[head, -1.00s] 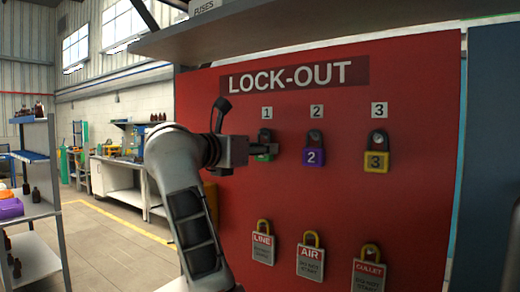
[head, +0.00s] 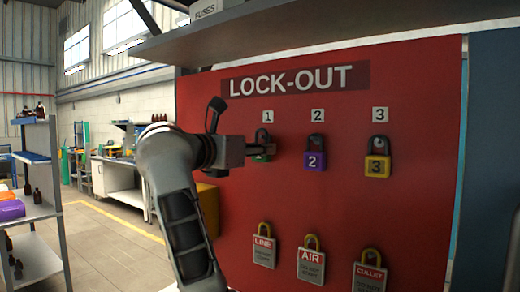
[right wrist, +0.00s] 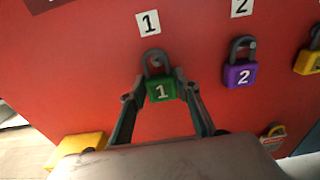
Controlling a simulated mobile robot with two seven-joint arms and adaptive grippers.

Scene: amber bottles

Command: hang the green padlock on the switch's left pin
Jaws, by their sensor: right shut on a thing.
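The green padlock (right wrist: 162,91), marked 1, is upright against the red lock-out board, below the number 1 label. Its dark shackle points up in the right wrist view. My right gripper (right wrist: 158,85) is shut on its body, one finger on each side. In the head view the right gripper (head: 262,150) hides part of the green padlock (head: 261,140). I cannot tell whether the shackle still rests on its peg. The switch and its left pin are not in view. My left gripper is not in view.
The purple padlock (head: 315,161) and the yellow padlock (head: 377,170) hang to the right on the board (head: 345,215). Several tags, such as the LINE tag (head: 264,252), hang below. A shelf (head: 330,32) juts out above. A yellow box (head: 208,205) stands behind my arm.

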